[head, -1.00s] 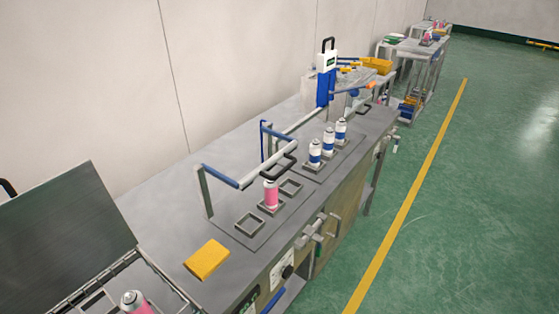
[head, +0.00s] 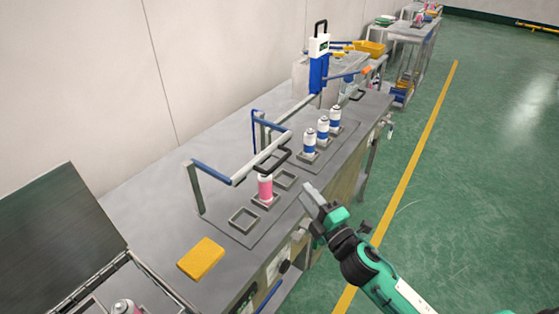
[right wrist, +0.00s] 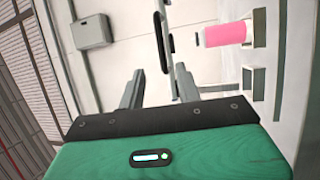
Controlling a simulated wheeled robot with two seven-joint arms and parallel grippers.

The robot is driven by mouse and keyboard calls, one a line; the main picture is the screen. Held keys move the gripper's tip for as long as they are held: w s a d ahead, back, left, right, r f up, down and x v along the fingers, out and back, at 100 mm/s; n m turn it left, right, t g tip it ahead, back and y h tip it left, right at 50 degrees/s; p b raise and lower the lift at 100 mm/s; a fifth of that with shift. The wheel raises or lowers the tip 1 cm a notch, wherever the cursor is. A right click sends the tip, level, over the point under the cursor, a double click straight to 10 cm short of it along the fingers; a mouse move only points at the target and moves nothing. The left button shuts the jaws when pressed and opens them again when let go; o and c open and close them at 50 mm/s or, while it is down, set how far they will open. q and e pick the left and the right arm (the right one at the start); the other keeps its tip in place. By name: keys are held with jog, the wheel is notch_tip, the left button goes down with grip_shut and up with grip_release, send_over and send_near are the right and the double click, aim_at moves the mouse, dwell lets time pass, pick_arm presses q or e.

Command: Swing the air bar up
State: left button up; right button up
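The air bar (head: 262,158) is a grey bar on blue side arms, with a black handle (head: 286,160). It is low above the bench, just over a pink can (head: 265,188) standing in a square holder. In the right wrist view the black handle (right wrist: 160,42) lies ahead of the fingers, with the pink can (right wrist: 224,34) to its right. My right gripper (head: 309,197) is at the bench's front edge, to the right of the can and apart from the handle. In the right wrist view its fingers (right wrist: 158,88) are spread with nothing between them. My left gripper is out of view.
Empty square holders (head: 243,220) flank the can. White-and-blue cans (head: 323,130) stand behind it near a blue-and-white post (head: 318,70). A yellow block (head: 201,258) lies in front, and a dark open lid (head: 60,235) stands at left. The green floor is clear at right.

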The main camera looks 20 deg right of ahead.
aim_at(280, 160)
jog(key=shift+p+x, duration=1.95)
jog(key=shift+x, duration=4.75)
jog(key=shift+f, duration=0.1)
grip_shut()
